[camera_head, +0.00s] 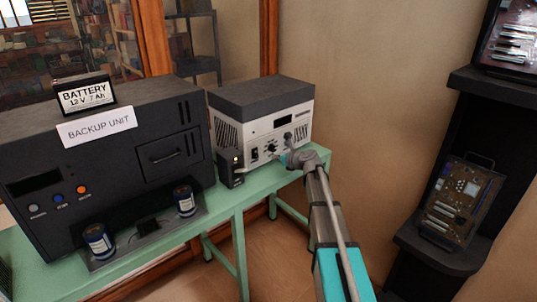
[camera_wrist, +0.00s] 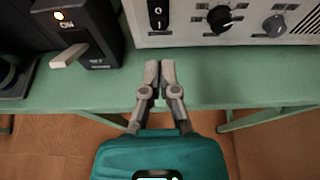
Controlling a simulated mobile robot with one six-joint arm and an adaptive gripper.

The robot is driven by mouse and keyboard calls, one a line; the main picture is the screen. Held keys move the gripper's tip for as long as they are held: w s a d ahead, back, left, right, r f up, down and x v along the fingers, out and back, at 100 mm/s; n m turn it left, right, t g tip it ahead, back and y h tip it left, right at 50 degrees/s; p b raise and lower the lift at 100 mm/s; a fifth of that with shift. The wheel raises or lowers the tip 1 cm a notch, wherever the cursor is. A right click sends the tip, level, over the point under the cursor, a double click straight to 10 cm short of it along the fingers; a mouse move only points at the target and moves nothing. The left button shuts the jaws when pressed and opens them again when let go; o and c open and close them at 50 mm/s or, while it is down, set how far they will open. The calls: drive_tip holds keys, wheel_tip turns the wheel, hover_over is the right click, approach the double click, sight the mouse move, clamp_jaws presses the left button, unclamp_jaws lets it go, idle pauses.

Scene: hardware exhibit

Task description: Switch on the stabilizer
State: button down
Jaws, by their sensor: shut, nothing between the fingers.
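A pale-fronted unit with a dark top (camera_head: 262,112), which I take to be the stabilizer, stands on the green bench. Its front has a dark display, knobs and a black rocker switch marked O and I (camera_wrist: 158,14). I cannot tell which way the rocker is pressed. A small black box (camera_head: 231,168) stands just left of it; in the wrist view it has a lit orange lamp, a label that seems to read ON and a pale lever (camera_wrist: 69,54). My gripper (camera_wrist: 160,66) is shut and empty, in front of the unit's lower front and apart from the rocker.
A large black backup unit (camera_head: 110,165) with a battery (camera_head: 84,94) on top fills the bench's left. The green bench edge (camera_wrist: 245,95) passes beneath my fingers. A dark shelf with a circuit board (camera_head: 460,200) stands at the right. Open floor lies between.

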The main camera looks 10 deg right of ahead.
sight(257, 157)
drive_tip(key=shift+v, duration=1.2)
drive_tip(key=shift+f, duration=0.25)
drive_tip(key=shift+s+f+b, duration=0.2)
drive_tip(key=shift+f+b, duration=0.2)
drive_tip(key=shift+d, duration=0.1)
drive_tip(key=b+x, duration=0.4)
drive_tip(key=x, duration=0.8)
drive_tip(key=shift+w+f, duration=0.1)
drive_tip(key=shift+f, duration=0.05)
drive_tip(key=shift+b+x, duration=0.35)
drive_tip(key=shift+x, duration=0.55)
